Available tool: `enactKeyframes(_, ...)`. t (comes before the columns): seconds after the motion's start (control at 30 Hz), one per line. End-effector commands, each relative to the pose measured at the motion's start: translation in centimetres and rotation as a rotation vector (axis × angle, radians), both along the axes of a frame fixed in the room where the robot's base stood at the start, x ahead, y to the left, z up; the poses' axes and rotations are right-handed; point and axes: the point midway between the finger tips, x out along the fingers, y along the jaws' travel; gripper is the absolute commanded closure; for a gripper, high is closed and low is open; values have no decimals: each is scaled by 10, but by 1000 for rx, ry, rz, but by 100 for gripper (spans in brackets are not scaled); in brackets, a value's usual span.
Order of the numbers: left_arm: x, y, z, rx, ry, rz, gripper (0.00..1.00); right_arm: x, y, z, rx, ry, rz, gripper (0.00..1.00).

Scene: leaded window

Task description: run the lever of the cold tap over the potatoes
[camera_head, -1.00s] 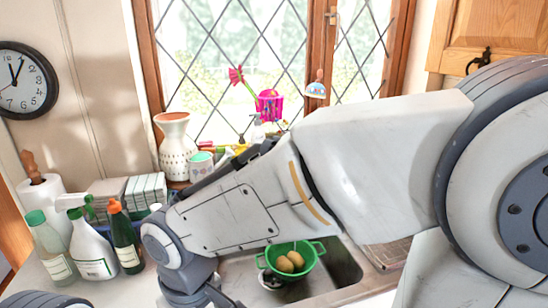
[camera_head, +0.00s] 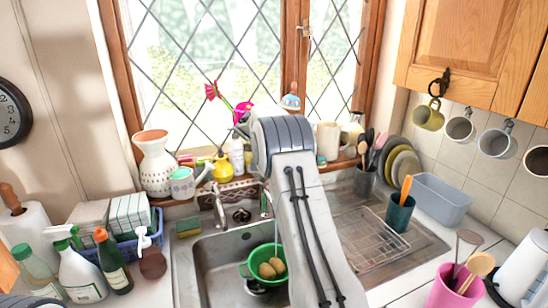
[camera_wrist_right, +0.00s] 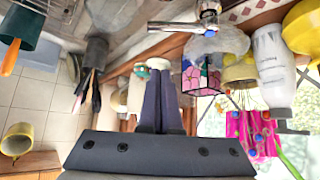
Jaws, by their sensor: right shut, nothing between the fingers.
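The chrome tap (camera_head: 220,204) stands at the back of the sink, below the window. It also shows in the right wrist view (camera_wrist_right: 182,27), near the top edge. I cannot tell clearly which lever is the cold one. The potatoes (camera_head: 267,270) lie in a green colander (camera_head: 255,281) in the sink bowl. A thin pale streak that may be water shows just above them. My right gripper (camera_wrist_right: 162,76) is shut and empty, apart from the tap in its wrist view. In the head view my right arm hides that gripper. My left gripper is out of view.
A white vase (camera_head: 154,165), a yellow pot (camera_head: 222,170) and other small things crowd the sill. A blue basket (camera_head: 128,246) and bottles stand left of the sink. A wire rack (camera_head: 372,238), a grey tub (camera_head: 441,198) and a pink pot (camera_head: 447,292) are at right.

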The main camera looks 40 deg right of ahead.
Motion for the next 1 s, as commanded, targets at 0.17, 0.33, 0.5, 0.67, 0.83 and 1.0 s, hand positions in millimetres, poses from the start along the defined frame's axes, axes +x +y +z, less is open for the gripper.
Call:
enactKeyframes(0.17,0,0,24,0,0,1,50,11,-23,-24,3,4,-1,100)
enactKeyframes(0.33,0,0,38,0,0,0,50,19,-39,-45,2,3,0,100)
enactKeyframes(0.5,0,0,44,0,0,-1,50,14,-28,-50,1,3,4,100)
enactKeyframes(0.67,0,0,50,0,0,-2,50,8,-14,-54,1,3,4,100)
enactKeyframes(0.83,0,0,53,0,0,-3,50,4,-7,-57,1,2,1,100)
enactKeyframes(1.0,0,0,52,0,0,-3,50,3,-6,-58,1,0,1,100)
